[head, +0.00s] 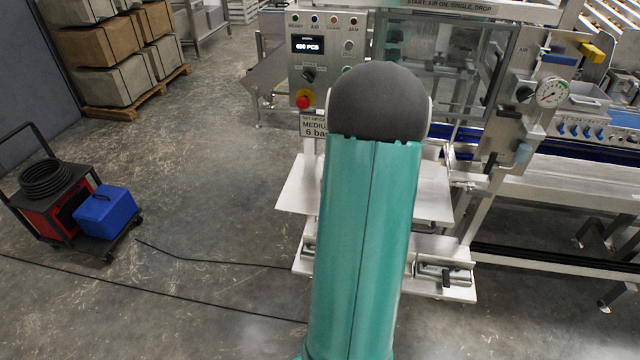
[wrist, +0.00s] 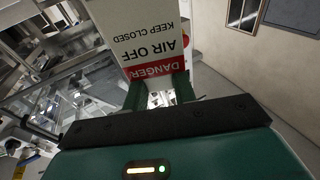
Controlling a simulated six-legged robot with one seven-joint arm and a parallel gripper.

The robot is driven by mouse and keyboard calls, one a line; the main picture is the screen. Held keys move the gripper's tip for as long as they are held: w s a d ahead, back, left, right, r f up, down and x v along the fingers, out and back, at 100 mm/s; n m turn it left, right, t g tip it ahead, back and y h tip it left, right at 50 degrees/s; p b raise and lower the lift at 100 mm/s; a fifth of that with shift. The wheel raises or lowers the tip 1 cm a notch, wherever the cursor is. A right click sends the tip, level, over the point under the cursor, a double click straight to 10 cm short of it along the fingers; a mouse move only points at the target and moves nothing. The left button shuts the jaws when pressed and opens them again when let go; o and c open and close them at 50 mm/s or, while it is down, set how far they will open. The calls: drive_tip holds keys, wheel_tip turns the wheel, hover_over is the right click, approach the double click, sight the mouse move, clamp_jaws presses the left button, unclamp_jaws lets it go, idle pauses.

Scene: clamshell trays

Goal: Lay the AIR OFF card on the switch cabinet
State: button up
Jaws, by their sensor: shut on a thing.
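The AIR OFF card (wrist: 150,30) is white with a red DANGER band and shows upside down in the wrist view. My gripper (wrist: 158,88) is shut on its red-banded end, and the rest of the card extends away from the fingers. In the head view my own arm hides the gripper and card. A grey box with lamps, a display, a dark knob and a red button, which looks like the switch cabinet (head: 325,76), stands just left of my arm's dark joint. The arm covers part of its right side. I cannot tell the card's distance from it.
A clear-windowed machine frame with a pressure gauge (head: 551,92) stands at right. Steel shelves (head: 300,190) jut out below the cabinet. A cart with a blue box (head: 105,211) is at left, and a cable (head: 150,297) crosses the floor. Open floor lies between.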

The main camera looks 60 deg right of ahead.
drive_tip(key=shift+w+f, duration=0.95)
drive_tip(key=shift+f, duration=0.6)
drive_tip(key=shift+w+f, duration=1)
drive_tip(key=shift+f, duration=0.6)
drive_tip(key=shift+w+f, duration=0.95)
drive_tip(key=shift+f, duration=0.6)
drive_tip(key=shift+f, duration=0.15)
drive_tip(key=o, duration=1)
drive_tip(key=shift+o, duration=0.2)
